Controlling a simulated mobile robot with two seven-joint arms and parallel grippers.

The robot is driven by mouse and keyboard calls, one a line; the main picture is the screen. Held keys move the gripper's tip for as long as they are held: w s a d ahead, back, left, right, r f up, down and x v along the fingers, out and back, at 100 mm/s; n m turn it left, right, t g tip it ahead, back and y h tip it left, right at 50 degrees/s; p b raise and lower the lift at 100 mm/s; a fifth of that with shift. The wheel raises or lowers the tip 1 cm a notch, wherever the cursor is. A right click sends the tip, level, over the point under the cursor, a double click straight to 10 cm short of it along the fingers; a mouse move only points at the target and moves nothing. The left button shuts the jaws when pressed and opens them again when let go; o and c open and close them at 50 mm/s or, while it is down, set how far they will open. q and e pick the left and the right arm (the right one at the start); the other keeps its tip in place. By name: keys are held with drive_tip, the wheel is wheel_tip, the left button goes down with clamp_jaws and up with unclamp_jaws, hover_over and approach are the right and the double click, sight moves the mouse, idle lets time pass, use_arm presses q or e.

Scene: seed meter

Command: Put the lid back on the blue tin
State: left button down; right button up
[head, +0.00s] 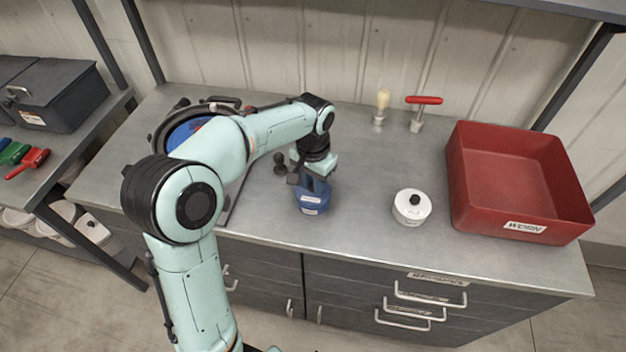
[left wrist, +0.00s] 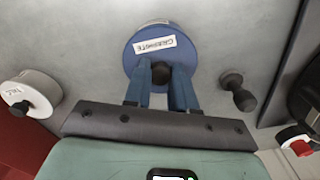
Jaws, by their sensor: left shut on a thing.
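The blue tin (head: 314,204) stands on the grey bench near its front edge, left of a white lidded tin. My left gripper (head: 308,180) is directly over it, pointing down. In the left wrist view the fingers (left wrist: 160,90) are shut on the dark knob (left wrist: 160,72) of the blue lid (left wrist: 145,58), which has a label reading GRAPHITE. The lid is over the tin and hides most of it from above. I cannot tell whether it is fully seated. My right gripper is not in view.
A small dark knobbed piece (left wrist: 237,90) stands close to the blue tin. A red-handled tool (head: 423,102) and a brush (head: 381,105) stand behind. Bench between the tins is clear.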

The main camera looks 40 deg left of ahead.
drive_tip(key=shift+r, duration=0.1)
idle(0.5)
use_arm(q)
drive_tip(key=shift+c, duration=1.9)
unclamp_jaws()
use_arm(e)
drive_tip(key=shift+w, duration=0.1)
use_arm(q)
drive_tip(key=shift+r+p, duration=1.4)
drive_tip(key=shift+r, duration=0.65)
drive_tip(key=shift+r+p, duration=0.85)
drive_tip(key=shift+r, duration=0.6)
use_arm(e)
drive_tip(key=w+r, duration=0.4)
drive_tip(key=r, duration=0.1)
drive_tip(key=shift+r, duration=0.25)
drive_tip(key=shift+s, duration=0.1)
